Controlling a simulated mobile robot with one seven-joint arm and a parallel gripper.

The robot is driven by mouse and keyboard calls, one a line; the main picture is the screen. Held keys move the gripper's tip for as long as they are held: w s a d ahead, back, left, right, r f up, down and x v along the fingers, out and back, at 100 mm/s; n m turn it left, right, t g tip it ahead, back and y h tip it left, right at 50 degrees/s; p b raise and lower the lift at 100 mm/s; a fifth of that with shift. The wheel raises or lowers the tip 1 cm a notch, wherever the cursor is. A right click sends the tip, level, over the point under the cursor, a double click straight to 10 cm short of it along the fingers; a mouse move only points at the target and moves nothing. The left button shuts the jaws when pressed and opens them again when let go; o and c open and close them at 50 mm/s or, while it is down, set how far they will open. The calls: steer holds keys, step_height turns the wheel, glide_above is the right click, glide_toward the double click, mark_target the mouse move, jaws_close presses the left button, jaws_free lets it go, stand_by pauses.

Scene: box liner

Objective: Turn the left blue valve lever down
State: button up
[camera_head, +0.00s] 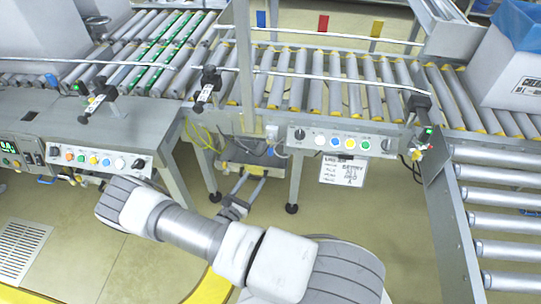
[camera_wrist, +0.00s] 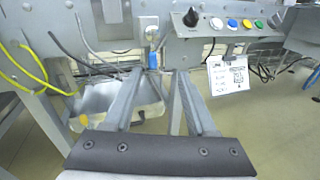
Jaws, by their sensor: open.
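A small blue lever (camera_wrist: 152,60) hangs below a white-grey fitting under the conveyor frame. It appears upright, just beyond and between my fingertips in the wrist view. In the head view it is a tiny blue spot (camera_head: 270,151) to the left of a row of buttons. My gripper (camera_wrist: 158,74) is open, with its two fingers apart and nothing between them. In the head view my gripper (camera_head: 236,205) is below the conveyor, reaching toward its underside. Whether a finger touches the lever cannot be told. I cannot make out a second blue valve lever.
A button panel (camera_head: 342,141) with a paper tag (camera_head: 343,171) below it is right of the lever. Yellow cables (camera_head: 203,135) hang to the left. Another button panel (camera_head: 97,159) and conveyor legs stand near my arm. The floor below is open.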

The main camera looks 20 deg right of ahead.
mark_target(270, 154)
steer(key=w+d+f+b, duration=0.1)
steer(key=w+d, duration=0.2)
steer(key=w+d+f+n+t+b, duration=0.1)
steer(key=w+d, duration=0.3)
steer(key=w+d+f+n+y+b, duration=0.1)
steer(key=w+d+b, duration=0.1)
steer(key=w+d, duration=0.2)
steer(key=shift+d+f+t, duration=0.2)
steer(key=shift+f+t, duration=0.15)
steer(key=shift+t, duration=0.05)
steer(key=shift+w+d+r, duration=0.1)
steer(key=shift+w+d, duration=0.3)
steer(key=shift+w, duration=0.05)
jaws_close()
stand_by(0.9)
